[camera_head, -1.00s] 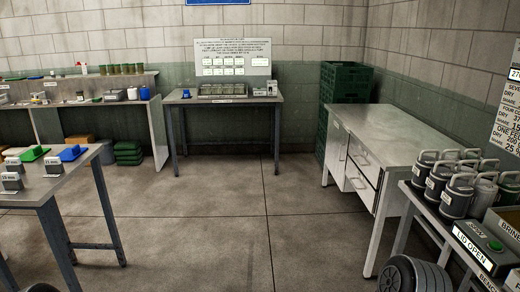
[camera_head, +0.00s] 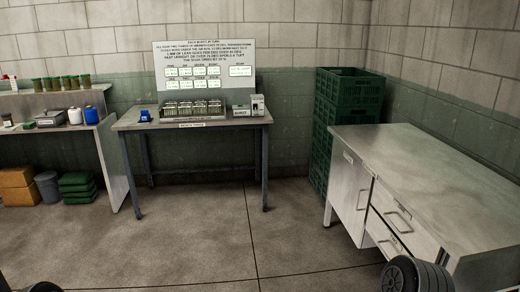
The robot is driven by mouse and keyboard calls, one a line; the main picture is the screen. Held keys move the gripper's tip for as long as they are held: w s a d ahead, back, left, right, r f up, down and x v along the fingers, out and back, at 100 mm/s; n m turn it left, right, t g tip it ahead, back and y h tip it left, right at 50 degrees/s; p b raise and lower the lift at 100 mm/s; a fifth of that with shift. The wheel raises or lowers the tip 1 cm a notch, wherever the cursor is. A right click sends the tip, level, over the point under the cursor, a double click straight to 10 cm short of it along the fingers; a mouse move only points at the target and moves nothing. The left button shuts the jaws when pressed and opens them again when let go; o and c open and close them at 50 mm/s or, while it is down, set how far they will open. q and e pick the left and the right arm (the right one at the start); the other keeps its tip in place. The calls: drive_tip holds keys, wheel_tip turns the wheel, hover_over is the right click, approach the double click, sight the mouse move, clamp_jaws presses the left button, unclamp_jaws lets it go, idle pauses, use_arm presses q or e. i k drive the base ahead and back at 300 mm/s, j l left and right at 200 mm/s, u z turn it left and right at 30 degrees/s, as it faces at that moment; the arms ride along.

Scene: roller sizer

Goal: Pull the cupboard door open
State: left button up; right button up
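The cupboard door (camera_head: 351,192) is the pale grey panel at the left of the front of a metal-topped cabinet (camera_head: 440,172), on the right of the head view. It looks shut and flush with the front. It has an upright bar handle (camera_head: 361,194) on its right side and a small label near the top. Two drawers with handles sit to its right. Neither of my grippers is in view. Dark parts that look like my own arms show at the bottom edge, and the right one covers part of the cabinet's lower front.
Stacked green crates (camera_head: 345,118) stand behind the cabinet against the wall. A bench (camera_head: 190,124) with a rack and small devices stands at the back. Shelving (camera_head: 60,135) with jars and bottles is at left. The concrete floor (camera_head: 200,235) before the cabinet is clear.

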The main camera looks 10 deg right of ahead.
sight(351, 187)
drive_tip(key=i+z, duration=0.4)
drive_tip(key=i+j+z, duration=0.5)
drive_tip(key=z, duration=0.25)
drive_tip(key=i+j+z, duration=0.6)
drive_tip(key=j+z, duration=0.15)
drive_tip(key=i+j+z, duration=0.15)
drive_tip(key=j+z, duration=0.2)
drive_tip(key=j, duration=0.25)
drive_tip(key=j+z, duration=0.75)
drive_tip(key=j, duration=0.3)
drive_tip(key=i, duration=0.05)
